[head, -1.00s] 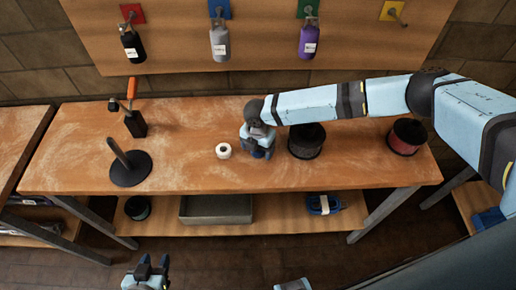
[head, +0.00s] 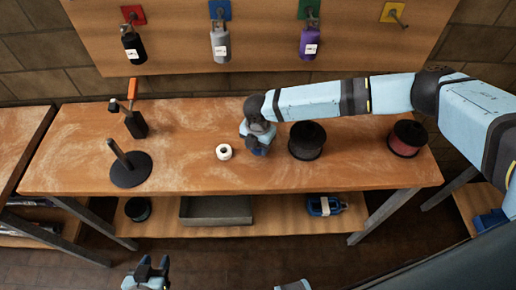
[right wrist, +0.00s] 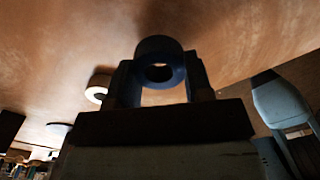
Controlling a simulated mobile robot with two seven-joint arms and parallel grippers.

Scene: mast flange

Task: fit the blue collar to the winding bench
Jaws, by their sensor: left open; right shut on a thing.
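The blue collar (right wrist: 160,52) is a thick dark blue ring in the right wrist view, held between the fingers of my right gripper (right wrist: 161,84). In the head view my right gripper (head: 259,148) is over the middle of the winding bench (head: 200,180), just right of a white roll; the collar is hard to make out there. I cannot tell if the collar touches the bench top. An upright dark post on a round base (head: 128,172) stands at the bench's left. My left gripper (head: 152,261) is open and empty, in front of the bench.
The white roll (head: 223,152), a black spool (head: 307,140) and a red spool (head: 407,138) stand on the bench. An orange-handled tool stand (head: 136,122) is at the back left. The shelf below holds a grey tray (head: 216,210). The bench top between post and white roll is clear.

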